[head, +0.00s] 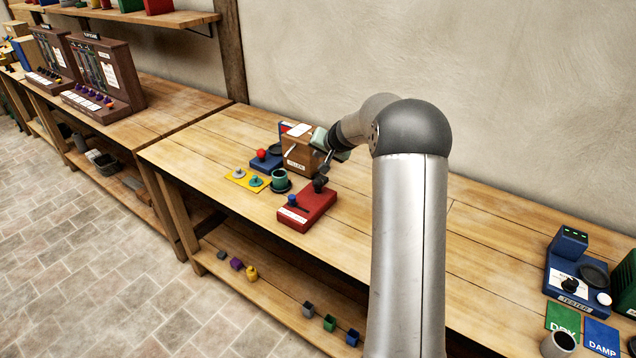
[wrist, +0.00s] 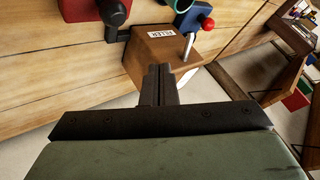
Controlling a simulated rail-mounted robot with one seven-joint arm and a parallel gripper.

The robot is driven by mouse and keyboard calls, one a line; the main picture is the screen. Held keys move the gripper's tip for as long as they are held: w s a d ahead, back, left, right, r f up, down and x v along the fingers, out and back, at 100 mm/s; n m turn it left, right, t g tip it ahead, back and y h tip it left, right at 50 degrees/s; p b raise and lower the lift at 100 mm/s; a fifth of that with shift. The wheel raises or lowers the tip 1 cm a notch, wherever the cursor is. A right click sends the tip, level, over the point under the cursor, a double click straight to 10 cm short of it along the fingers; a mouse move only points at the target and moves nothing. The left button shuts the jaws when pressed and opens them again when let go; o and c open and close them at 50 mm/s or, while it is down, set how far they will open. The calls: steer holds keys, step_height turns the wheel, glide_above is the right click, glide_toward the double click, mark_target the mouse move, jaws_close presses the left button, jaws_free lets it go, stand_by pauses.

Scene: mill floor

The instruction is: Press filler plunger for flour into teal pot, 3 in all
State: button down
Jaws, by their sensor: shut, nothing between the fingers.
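The filler, a brown box with a white label (head: 299,153), stands on the bench. In the wrist view its box (wrist: 150,62) is just beyond my fingertips, with a metal rod (wrist: 188,46) at its right side. I cannot tell whether this rod is the plunger. The teal pot (head: 279,178) stands upright on a dark round pad in front of the filler. Its contents are too small to make out. My gripper (head: 325,168) is shut and empty, to the right of the filler and above the bench; its closed fingers (wrist: 158,82) show in the wrist view.
A red device (head: 307,208) with black and blue knobs sits close to the right of the pot. A blue device with a red ball (head: 261,154) is left of the filler. A yellow mat (head: 238,175) holds lids. The bench left of these is clear.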

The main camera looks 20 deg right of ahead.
mark_target(317, 179)
step_height(317, 179, down, 6)
steer(key=b, duration=0.3)
steer(key=shift+r+b, duration=0.15)
steer(key=shift+b, duration=0.15)
steer(key=shift+f+b, duration=0.3)
steer(key=shift+b, duration=0.15)
steer(key=shift+f+b, duration=0.25)
steer(key=shift+b, duration=0.05)
stand_by(1.0)
steer(key=shift+f+b, duration=0.25)
steer(key=shift+b, duration=0.2)
steer(key=shift+f+b, duration=0.95)
steer(key=shift+b, duration=0.1)
stand_by(0.9)
stand_by(0.4)
steer(key=shift+r+p, duration=0.8)
steer(key=shift+r, duration=0.55)
steer(key=shift+r+p, duration=1.4)
steer(key=shift+r, duration=1.15)
